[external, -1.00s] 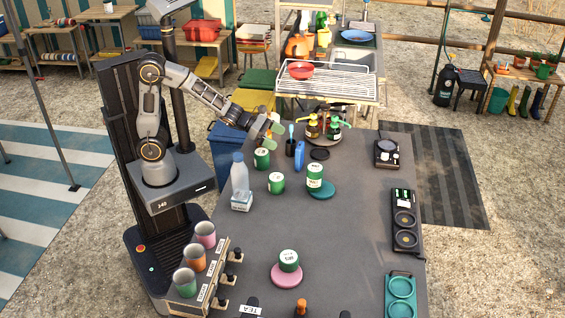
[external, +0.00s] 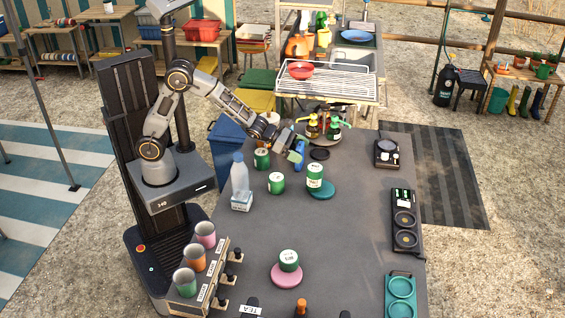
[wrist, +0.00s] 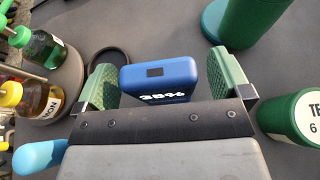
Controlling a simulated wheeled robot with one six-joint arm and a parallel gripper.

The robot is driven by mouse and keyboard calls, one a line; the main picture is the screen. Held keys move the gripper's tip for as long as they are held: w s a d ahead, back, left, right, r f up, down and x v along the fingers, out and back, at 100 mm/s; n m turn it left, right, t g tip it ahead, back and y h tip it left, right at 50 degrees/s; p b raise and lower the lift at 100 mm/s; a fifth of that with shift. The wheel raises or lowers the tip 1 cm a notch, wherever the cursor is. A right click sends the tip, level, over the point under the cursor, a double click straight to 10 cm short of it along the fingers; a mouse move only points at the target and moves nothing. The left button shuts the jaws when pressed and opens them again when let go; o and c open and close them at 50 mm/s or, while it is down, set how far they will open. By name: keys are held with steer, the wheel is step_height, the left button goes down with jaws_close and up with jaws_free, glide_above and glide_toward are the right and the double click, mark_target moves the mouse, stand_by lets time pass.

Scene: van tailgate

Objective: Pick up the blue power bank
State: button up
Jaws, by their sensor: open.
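The blue power bank (wrist: 160,80) stands upright on the grey table, with a small dark screen and the white marking "38%" on it. In the wrist view it lies between the two green finger pads of my open gripper (wrist: 168,82), with gaps on both sides; I cannot tell how far below the fingertips it is. In the external view the power bank (external: 299,158) is partly hidden behind my gripper (external: 294,147), which is at its top from the left.
Green canisters (external: 276,183) (external: 314,176) stand close by. A clear bottle (external: 240,177) is to the left. A dark round disc (external: 319,154) lies just right of the power bank.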

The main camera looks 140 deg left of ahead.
steer(key=shift+c, duration=0.3)
steer(key=c, duration=1)
steer(key=shift+c, duration=0.3)
steer(key=shift+r, duration=0.15)
